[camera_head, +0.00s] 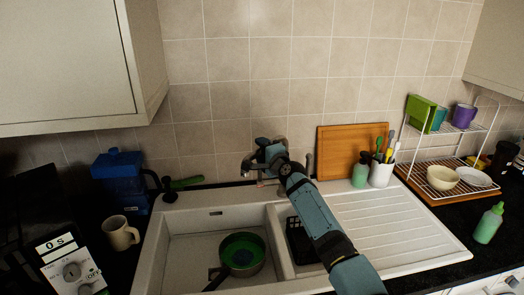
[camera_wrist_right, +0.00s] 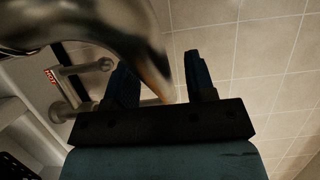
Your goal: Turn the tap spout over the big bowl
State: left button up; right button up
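The metal tap is mostly hidden behind my right gripper (camera_head: 265,156) at the back of the sink in the head view. Its curved spout (camera_wrist_right: 110,28) shows large in the right wrist view, its lower end dipping between the gripper's two fingers. The fingers stand apart; I cannot tell whether they touch the spout. A tap handle marked HOT (camera_wrist_right: 54,80) is beside the left finger. The sink's big bowl (camera_head: 185,250) is the wide left basin, and a green-lined pan (camera_head: 242,249) is in it. My left gripper is not in view.
A small basin (camera_head: 299,240) and ribbed drainer (camera_head: 395,232) lie to the right. A cutting board (camera_head: 340,150), utensil pot (camera_head: 381,174) and dish rack (camera_head: 450,182) stand behind. A wall cupboard (camera_head: 75,60) overhangs there.

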jog(key=v, duration=1.3)
jog(key=shift+s+d, duration=0.25)
jog(key=shift+s, duration=0.05)
